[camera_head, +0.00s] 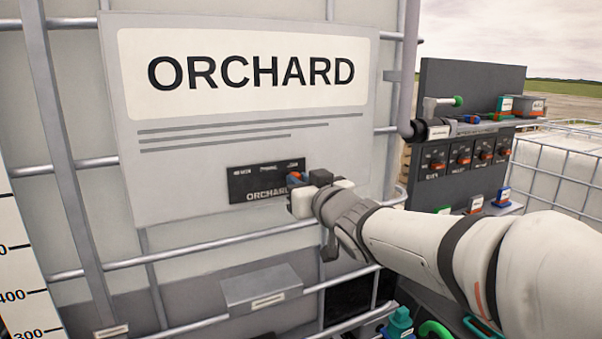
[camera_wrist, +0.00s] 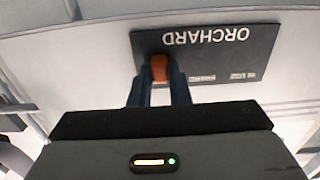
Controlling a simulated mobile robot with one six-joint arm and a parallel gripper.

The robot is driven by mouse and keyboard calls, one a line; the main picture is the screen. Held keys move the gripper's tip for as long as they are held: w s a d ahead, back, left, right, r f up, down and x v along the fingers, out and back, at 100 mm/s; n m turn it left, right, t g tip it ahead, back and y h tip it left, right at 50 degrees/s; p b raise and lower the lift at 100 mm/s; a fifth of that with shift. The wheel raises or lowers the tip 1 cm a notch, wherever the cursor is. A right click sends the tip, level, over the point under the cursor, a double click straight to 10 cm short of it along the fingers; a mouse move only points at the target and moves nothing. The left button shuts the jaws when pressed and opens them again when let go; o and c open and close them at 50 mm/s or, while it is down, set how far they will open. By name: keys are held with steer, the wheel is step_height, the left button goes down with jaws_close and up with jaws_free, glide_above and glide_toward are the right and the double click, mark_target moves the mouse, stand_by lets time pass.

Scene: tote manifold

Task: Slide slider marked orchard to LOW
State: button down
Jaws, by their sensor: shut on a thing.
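The slider marked ORCHARD is a dark panel (camera_head: 262,184) on the grey sign plate of the tote; the panel (camera_wrist: 225,55) shows upside down in the wrist view. Its orange knob (camera_wrist: 160,66) sits near the panel's left end in that view, which is the right end in the head view. My gripper (camera_head: 296,181) is at the panel's right end. In the wrist view its blue fingers (camera_wrist: 160,80) are shut on the knob from both sides. The fingers hide part of the panel.
A large ORCHARD sign plate (camera_head: 190,190) surrounds the panel. Metal cage bars (camera_head: 70,160) cross the tote. A grey box (camera_head: 262,288) sits below. At the right stands a dark board (camera_head: 440,80) with more sliders and fittings. A pipe (camera_head: 407,70) runs down between them.

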steer(key=shift+d+r, duration=0.15)
steer(key=c, duration=1.4)
jaws_free()
steer(key=shift+w+d, duration=0.15)
steer(key=shift+d, duration=0.05)
steer(key=shift+c, duration=0.2)
steer(key=shift+o, duration=0.4)
steer(key=shift+a, duration=0.15)
steer(key=v, duration=0.8)
steer(key=shift+b, duration=0.4)
